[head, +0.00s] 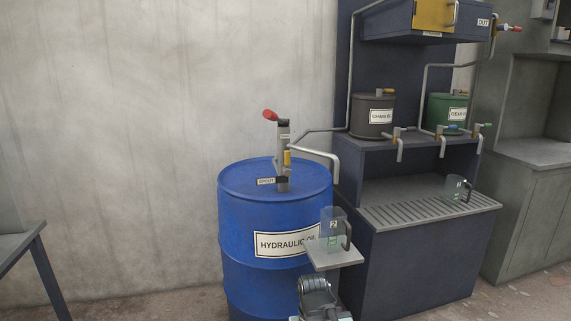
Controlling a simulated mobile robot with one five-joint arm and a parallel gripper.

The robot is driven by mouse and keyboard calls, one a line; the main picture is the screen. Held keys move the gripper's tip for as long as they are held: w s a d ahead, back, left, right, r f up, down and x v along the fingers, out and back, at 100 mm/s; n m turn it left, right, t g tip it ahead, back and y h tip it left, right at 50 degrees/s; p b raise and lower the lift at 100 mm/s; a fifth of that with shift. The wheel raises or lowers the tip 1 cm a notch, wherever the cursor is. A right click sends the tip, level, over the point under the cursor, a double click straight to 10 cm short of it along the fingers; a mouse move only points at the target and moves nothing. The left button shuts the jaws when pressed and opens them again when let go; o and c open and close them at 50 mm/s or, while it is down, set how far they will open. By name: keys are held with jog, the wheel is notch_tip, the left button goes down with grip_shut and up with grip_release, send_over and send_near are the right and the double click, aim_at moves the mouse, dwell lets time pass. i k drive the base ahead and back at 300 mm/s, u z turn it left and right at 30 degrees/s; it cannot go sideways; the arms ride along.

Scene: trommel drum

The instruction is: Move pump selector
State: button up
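A hand pump (283,155) stands upright on top of the blue hydraulic oil drum (245,215). It has a grey body, a red-ended handle (270,115), a small yellow part (287,158) and a bent grey spout to the right. A small label (265,181) is at its base, too small to read surely. I cannot tell which part is the selector. A grey mechanism (317,298) at the bottom edge, below the small shelf, looks like part of my arm. No fingertips can be made out, and nothing of mine touches the pump.
A clear jug marked 2 (333,228) stands on a small shelf (335,257) before the drum. To the right, a dark bench (420,255) carries a dark can (372,105), a green can (440,105), taps, pipes and another jug (457,187). A table (18,243) is at left.

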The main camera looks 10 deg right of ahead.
aim_at(286, 170)
jog(key=u, duration=3.1)
jog(key=k, duration=0.7)
jog(key=z, duration=1.65)
jog(key=i, duration=0.5)
